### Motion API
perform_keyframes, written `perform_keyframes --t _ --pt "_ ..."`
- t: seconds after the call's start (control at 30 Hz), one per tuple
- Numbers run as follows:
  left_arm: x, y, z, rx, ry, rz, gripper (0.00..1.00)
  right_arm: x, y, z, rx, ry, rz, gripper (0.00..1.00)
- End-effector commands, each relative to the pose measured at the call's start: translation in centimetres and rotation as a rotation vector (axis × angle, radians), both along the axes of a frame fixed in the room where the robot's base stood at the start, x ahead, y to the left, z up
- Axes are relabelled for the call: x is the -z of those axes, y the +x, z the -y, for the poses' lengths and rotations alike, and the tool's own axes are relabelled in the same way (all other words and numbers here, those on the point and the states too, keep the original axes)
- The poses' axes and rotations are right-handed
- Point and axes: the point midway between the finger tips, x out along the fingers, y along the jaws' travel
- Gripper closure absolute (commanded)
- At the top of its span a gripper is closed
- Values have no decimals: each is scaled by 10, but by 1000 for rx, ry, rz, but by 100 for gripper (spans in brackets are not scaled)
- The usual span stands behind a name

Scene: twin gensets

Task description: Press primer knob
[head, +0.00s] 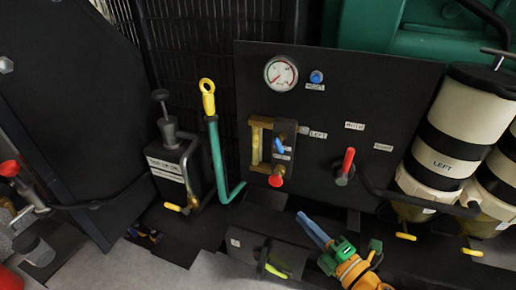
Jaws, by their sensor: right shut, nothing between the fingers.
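My right gripper (302,217) comes in from the bottom, with blue fingers, green parts and an orange wrist. Its fingers are shut and empty, pointing up and left, below the black panel (400,90). No label that I can read says primer. Knob-like parts are a dark knob (160,95) on a rod above a black box at the left, a blue button (316,76) beside the gauge, and a red knob (276,180) under a brass-framed sight glass. The fingers appear apart from all of these. My left gripper is not in view.
A red-handled lever (347,163) stands on the panel. White-and-black canisters (462,125) with yellow taps are at the right. A teal lever (218,160) with a yellow ring rises left of the panel. A small dark box with a yellow-green handle (272,268) is left of my gripper.

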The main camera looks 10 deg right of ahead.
Motion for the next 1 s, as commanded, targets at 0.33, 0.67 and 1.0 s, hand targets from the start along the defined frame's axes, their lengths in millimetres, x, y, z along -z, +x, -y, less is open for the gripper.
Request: perform_keyframes --t 0.33,0.67,1.0 --pt "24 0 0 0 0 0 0 0 -17 -18 29 8 -77 100" --pt "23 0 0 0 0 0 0 -11 -19 -20 38 35 -62 100" --pt "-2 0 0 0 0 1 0 -14 25 -32 40 36 -58 100"
